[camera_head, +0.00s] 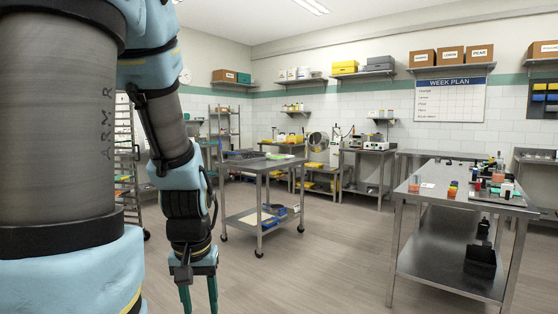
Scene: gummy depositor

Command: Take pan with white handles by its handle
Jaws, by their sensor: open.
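I cannot make out a pan with white handles anywhere in the head view. My gripper (199,297) hangs at the lower left, pointing down, with its two green fingers apart and nothing seen between them. The fingertips run close to the bottom edge of the picture. My gripper is in front of the metal cart and to its left, over the floor.
A wheeled metal cart (272,165) stands mid-room with flat trays on top and blue bins (276,210) below. A steel table (445,200) at right holds coloured jars and bottles. Benches line the back wall. The floor (325,260) between cart and table is clear.

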